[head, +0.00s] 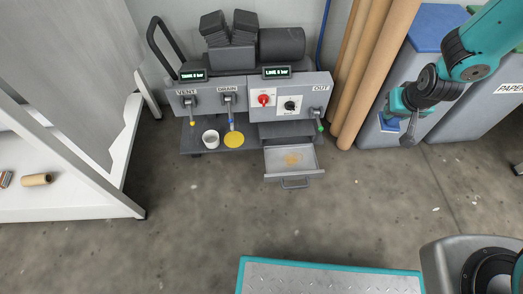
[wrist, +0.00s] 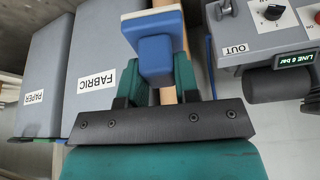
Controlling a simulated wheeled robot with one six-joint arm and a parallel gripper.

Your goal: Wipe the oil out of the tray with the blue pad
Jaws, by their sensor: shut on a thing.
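The tray (head: 310,171) is a grey drawer pulled out at the front of the press, low on the right side. A yellow-brown oil patch (head: 291,159) lies on its floor. In the wrist view my gripper (wrist: 153,92) is shut on the blue pad (wrist: 154,55), which has a blue grip block and a pale face at its far end. In the head view my gripper (head: 402,106) is up at the right, in front of the grey bins, well apart from the tray. The pad's pale face is mostly hidden.
Brown rolls (head: 362,75) stand between press and bins. The FABRIC bin (wrist: 110,55) is beside my gripper. Floor ahead is clear.

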